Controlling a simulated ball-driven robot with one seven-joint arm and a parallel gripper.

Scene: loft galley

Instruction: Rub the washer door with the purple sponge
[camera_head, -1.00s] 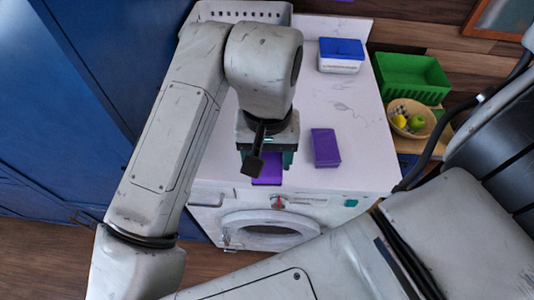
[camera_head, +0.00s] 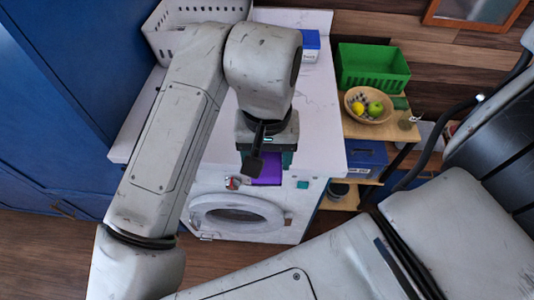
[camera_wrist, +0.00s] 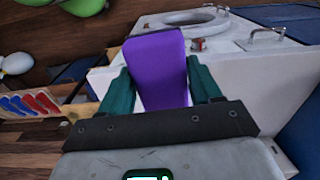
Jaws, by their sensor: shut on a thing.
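The purple sponge (camera_head: 267,168) is held between the teal fingers of my gripper (camera_head: 265,160). In the wrist view, the purple sponge (camera_wrist: 158,68) sticks out past both fingers of my gripper (camera_wrist: 161,85). The washer door (camera_head: 238,216) is a round, pale-rimmed door on the front of the white washer, and it looks shut. In the head view it lies below and a little left of the sponge. In the wrist view, the washer door (camera_wrist: 193,18) shows beyond the sponge and apart from it. My wrist hides part of the counter.
A white perforated basket (camera_head: 160,45) and a blue-lidded box (camera_head: 311,44) stand on the white counter (camera_head: 318,125). To the right are a green crate (camera_head: 372,70) and a fruit bowl (camera_head: 367,116) on a wooden shelf. Blue cabinets (camera_head: 55,110) stand at left.

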